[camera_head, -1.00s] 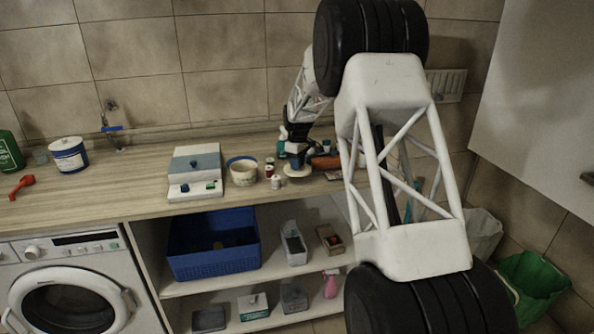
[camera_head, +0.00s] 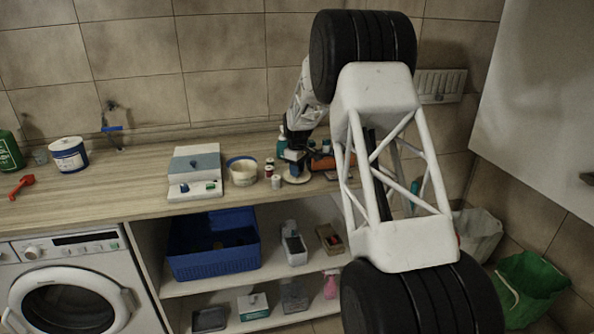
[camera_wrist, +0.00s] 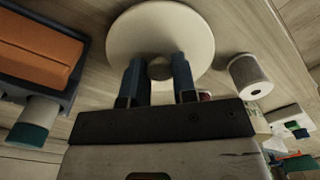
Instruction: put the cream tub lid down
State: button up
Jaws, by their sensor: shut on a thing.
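The cream tub lid (camera_wrist: 120,35) is a round, pale disc with a small knob (camera_wrist: 160,68) at its middle. In the head view the lid (camera_head: 296,180) is near the front edge of the worktop. My gripper (camera_wrist: 159,72) has its two blue fingers on either side of the knob and is shut on it; the gripper also shows in the head view (camera_head: 294,165). I cannot tell whether the lid touches the worktop. An open cream tub (camera_head: 243,174) with a dark rim stands to the left of the lid.
Small spools (camera_head: 269,171) and a white roll (camera_head: 276,182) stand close left of the lid. An orange-topped item (camera_head: 325,163) lies close right. A grey-and-white box (camera_head: 195,172) is left of the tub. Bare worktop (camera_head: 120,185) lies further left.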

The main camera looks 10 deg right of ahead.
jog(key=shift+f, duration=0.2)
jog(key=o, duration=0.9)
notch_tip(320, 180, up, 12)
jog(key=shift+r, duration=0.15)
dwell(0.5)
dwell(0.6)
